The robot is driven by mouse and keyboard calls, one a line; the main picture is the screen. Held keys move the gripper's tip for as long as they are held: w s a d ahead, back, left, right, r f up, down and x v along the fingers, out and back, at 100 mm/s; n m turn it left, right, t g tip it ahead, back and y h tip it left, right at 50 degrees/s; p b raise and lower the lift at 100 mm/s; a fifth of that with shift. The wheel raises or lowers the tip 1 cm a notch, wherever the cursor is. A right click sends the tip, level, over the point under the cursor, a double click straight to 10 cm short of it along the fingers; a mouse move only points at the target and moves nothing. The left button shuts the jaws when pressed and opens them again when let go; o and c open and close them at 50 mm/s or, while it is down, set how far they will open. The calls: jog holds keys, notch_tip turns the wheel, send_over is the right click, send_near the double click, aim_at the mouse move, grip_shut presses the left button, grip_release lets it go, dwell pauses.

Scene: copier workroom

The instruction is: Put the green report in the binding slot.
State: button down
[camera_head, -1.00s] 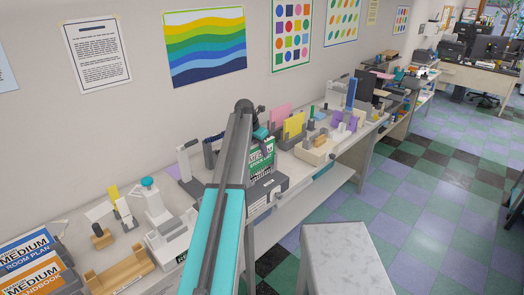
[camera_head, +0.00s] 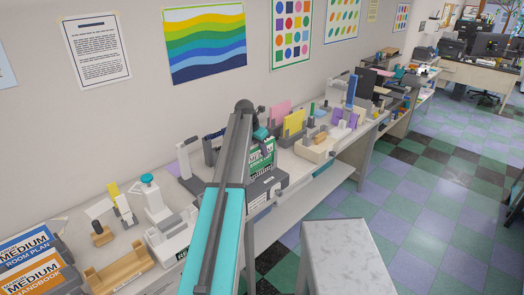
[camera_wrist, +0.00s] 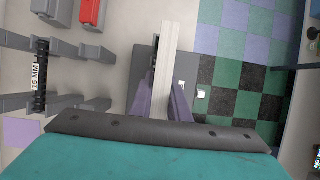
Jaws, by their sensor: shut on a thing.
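The green report (camera_head: 263,160) with white lettering stands upright in the head view. Its lower part is hidden at a grey binding machine (camera_head: 266,187) on the bench. I cannot tell how deep it sits in the slot. In the wrist view the report shows edge-on as a pale strip (camera_wrist: 176,50). My gripper (camera_wrist: 160,106) has its two purple fingers shut on the near end of that strip. A dark grey block, likely the machine (camera_wrist: 187,72), lies beyond the fingers. In the head view my arm hides much of the gripper.
The bench is crowded. Yellow (camera_head: 294,122) and pink (camera_head: 281,113) upright sheets stand behind the report. A white-grey press with a teal knob (camera_head: 147,178) and a wooden tray (camera_head: 122,270) stand left. A marble-topped stand (camera_head: 347,255) is in front. Checkered floor is open at right.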

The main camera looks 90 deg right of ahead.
jog(key=c, duration=1.6)
grip_release()
jog(key=shift+r, duration=0.1)
jog(key=shift+b+v, duration=2.35)
jog(key=shift+v, duration=4.45)
